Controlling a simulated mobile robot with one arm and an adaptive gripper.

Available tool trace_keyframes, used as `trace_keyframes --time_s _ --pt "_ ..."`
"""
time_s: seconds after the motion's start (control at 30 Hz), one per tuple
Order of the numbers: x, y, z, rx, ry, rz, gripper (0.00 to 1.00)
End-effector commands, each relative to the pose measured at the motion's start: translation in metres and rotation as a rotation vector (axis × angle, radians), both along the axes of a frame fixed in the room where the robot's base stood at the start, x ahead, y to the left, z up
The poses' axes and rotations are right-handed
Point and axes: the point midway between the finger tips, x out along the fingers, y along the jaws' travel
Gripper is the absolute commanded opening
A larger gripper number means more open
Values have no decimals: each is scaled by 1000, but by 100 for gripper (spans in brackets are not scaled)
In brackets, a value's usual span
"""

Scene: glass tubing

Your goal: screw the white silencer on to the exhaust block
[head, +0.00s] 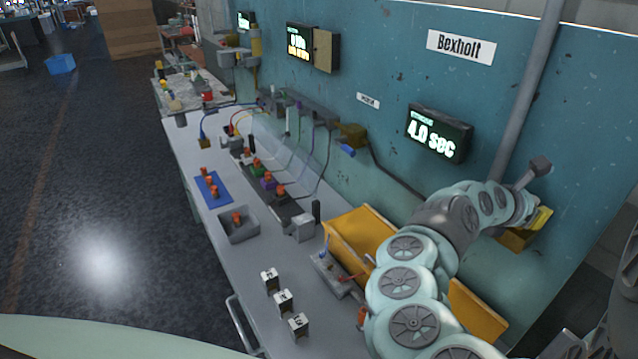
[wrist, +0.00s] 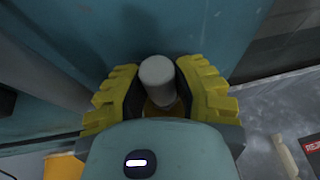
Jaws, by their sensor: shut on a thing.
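My gripper (wrist: 158,88) is shut on the white silencer (wrist: 157,72), a pale rounded cylinder between the two yellow ribbed fingers in the wrist view. A brass-coloured surface (wrist: 160,108) shows just below the silencer between the fingers. I cannot tell whether the two touch or whether any thread is engaged. In the head view my gripper (head: 543,217) is at the wall on the right, close to a brass-coloured block (head: 514,240), probably the exhaust block. The arm partly covers that block, and the silencer is hidden there.
A grey vertical pipe (head: 530,90) runs up the wall close to my wrist. A timer display (head: 439,132) reads 4.0 sec. Yellow bins (head: 358,232) stand under my arm. The bench (head: 190,150) holds a grey tray (head: 238,224), a blue mat (head: 213,189) and several small labelled blocks (head: 284,301).

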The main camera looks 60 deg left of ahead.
Motion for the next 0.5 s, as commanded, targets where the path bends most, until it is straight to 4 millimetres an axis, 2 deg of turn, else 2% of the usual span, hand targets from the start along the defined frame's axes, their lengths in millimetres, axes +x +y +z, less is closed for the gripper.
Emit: trace_keyframes --time_s 0.5 --pt "0 1 -2 1 -2 -69 0"
